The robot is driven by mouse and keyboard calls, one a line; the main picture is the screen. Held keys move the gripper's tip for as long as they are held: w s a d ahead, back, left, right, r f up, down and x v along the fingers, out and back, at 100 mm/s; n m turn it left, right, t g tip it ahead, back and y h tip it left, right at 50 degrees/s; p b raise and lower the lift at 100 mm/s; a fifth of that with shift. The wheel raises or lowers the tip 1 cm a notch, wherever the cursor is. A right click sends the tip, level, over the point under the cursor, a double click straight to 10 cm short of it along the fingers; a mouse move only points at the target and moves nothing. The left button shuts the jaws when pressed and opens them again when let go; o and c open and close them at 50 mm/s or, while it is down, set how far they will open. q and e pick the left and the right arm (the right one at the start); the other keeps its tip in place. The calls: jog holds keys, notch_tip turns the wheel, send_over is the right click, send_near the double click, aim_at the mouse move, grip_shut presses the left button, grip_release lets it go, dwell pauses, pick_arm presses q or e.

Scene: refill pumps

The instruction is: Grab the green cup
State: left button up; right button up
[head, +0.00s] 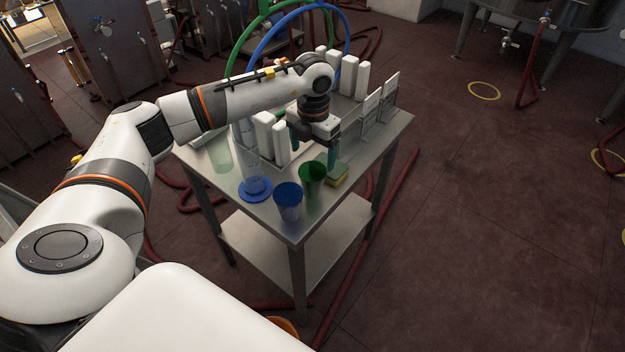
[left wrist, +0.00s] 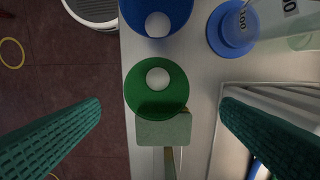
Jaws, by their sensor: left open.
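The green cup (head: 312,176) stands upright on the metal table (head: 297,232), near its front edge. In the left wrist view the green cup (left wrist: 156,88) is seen from above, with a white round shape inside it. My left gripper (head: 314,150) is above the table behind the cup. Its two green fingers (left wrist: 160,130) are spread wide and empty, one at each side of the wrist picture, with the cup ahead between them. A blue cup (head: 288,200) stands just left of the green cup. My right gripper is not in view.
A green-topped sponge (head: 338,175) lies close beside the green cup. A clear cylinder with a blue base (head: 255,189) stands left of the blue cup. White bottles (head: 264,134) stand behind. Red hoses (head: 402,185) lie on the floor.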

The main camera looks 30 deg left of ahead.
aim_at(313, 171)
pick_arm(q)
jog(key=f, duration=0.2)
jog(key=f+p, duration=0.2)
jog(key=f, duration=0.1)
jog(key=shift+s+d+f, duration=0.15)
jog(key=shift+s+f, duration=0.15)
jog(key=shift+f, duration=0.45)
jog(key=shift+c, duration=0.2)
jog(key=c, duration=1)
